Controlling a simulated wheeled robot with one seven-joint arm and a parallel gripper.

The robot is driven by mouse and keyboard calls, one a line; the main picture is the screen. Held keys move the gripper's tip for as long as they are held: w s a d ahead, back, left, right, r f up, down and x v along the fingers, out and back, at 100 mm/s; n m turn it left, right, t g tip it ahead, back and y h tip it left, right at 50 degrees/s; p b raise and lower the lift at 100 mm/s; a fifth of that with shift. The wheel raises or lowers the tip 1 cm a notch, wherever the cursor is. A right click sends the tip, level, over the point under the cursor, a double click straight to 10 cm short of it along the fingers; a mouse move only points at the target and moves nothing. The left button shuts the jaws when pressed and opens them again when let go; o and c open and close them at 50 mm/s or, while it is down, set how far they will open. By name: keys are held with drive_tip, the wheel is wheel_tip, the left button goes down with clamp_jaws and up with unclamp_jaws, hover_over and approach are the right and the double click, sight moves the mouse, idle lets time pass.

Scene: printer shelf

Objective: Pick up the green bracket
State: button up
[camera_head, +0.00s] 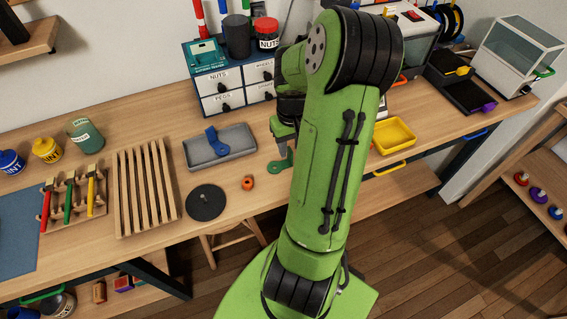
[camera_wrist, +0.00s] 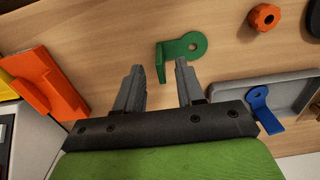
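The green bracket (camera_wrist: 183,48) lies on the wooden table in the wrist view. My gripper (camera_wrist: 157,72) is open and empty, with two dark fingers apart. The fingertips point toward the bracket, and the right fingertip appears close to it; contact cannot be told. In the head view the gripper (camera_head: 284,143) is mostly hidden behind my green arm.
A grey tray (camera_head: 237,153) holds a blue bracket (camera_head: 215,142). An orange knob (camera_head: 247,183) and a black disc (camera_head: 206,203) lie nearby. A yellow tray (camera_head: 394,136) stands to the right. An orange bracket (camera_wrist: 46,84) is left in the wrist view. Drawers (camera_head: 220,82) stand behind.

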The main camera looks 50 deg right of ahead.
wheel_tip(320, 180, down, 4)
drive_tip(key=shift+b, duration=0.45)
drive_tip(key=shift+r, duration=0.1)
clamp_jaws()
